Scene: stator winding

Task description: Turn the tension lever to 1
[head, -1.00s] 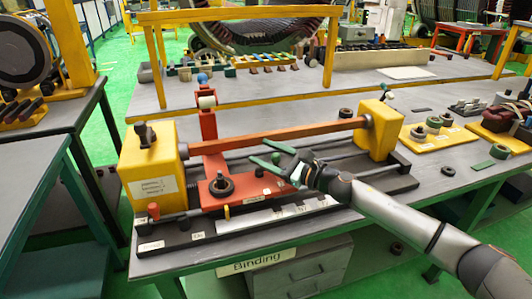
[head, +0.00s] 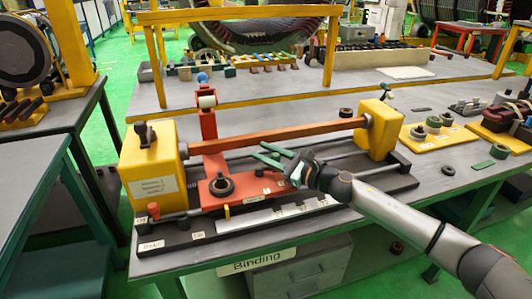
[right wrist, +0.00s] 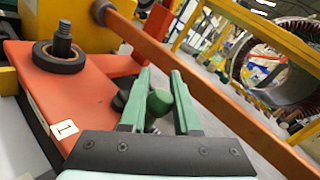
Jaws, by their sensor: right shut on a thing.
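The tension lever shows as a round green knob (right wrist: 159,102) in the right wrist view, at the edge of the red carriage (right wrist: 28,62). A white label reading 1 (right wrist: 64,128) is on that carriage, nearer the camera than the knob. My right gripper (right wrist: 160,75) has its green fingers on both sides of the knob and is shut on it. In the head view my right gripper (head: 258,150) reaches in from the right over the red carriage (head: 240,197); it hides the knob there. My left gripper is out of view.
An orange bar (head: 275,136) runs between two yellow blocks (head: 150,165) behind the gripper. A black handwheel (head: 221,186) stands on the carriage. A yellow pad with rings (head: 425,145) is at the right.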

